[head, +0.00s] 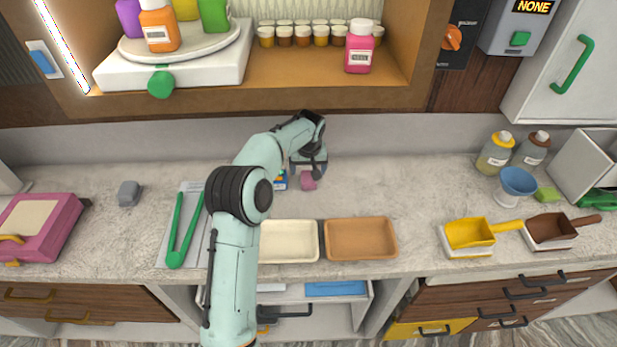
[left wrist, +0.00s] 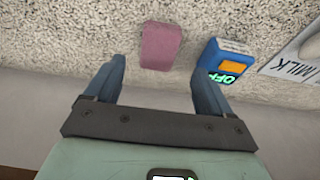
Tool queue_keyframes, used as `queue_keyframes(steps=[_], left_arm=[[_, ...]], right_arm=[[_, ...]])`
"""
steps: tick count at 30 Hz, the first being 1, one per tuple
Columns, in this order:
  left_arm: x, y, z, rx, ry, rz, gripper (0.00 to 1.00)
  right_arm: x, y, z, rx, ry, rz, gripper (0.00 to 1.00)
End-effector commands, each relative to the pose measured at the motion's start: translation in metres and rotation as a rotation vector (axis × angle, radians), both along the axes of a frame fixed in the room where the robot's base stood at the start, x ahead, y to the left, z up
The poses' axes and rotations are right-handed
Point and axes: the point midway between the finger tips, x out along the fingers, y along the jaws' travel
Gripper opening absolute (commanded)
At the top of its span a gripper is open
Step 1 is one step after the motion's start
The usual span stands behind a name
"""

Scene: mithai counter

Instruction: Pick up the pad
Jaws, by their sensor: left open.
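The pad, a small pink block (head: 308,181), lies on the speckled counter near the middle. In the left wrist view the pad (left wrist: 160,46) lies flat, just beyond and between my two fingertips. My left gripper (head: 309,170) reaches over the counter and is open and empty, with its fingers (left wrist: 157,72) apart on either side of the pad's line. I see no contact between fingers and pad. My right gripper is not in view.
A blue device with an OFF display (left wrist: 228,60) stands close right of the pad, with a MILK-labelled item (left wrist: 295,62) beyond it. A cream tray (head: 290,259) and a brown tray (head: 361,256) lie nearer the front edge. Counter right of the pad is clear.

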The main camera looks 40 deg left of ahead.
Motion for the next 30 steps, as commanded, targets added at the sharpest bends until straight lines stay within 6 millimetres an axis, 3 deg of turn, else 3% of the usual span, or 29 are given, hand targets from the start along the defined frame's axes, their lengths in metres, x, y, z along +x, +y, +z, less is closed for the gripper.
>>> queue_keyframes(steps=[10,20,26,30], left_arm=[[0.01,0.006,-0.046,-0.002,0.001,0.0,0.83],[0.012,0.007,-0.055,-0.001,-0.001,-0.001,0.83],[0.011,0.007,-0.055,-0.001,-0.001,-0.001,0.24],[0.012,0.007,-0.054,-0.001,-0.002,-0.001,0.23]], right_arm=[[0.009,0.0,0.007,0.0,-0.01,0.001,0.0],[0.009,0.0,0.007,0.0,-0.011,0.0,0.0],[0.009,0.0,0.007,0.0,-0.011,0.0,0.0],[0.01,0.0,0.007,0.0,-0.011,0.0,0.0]])
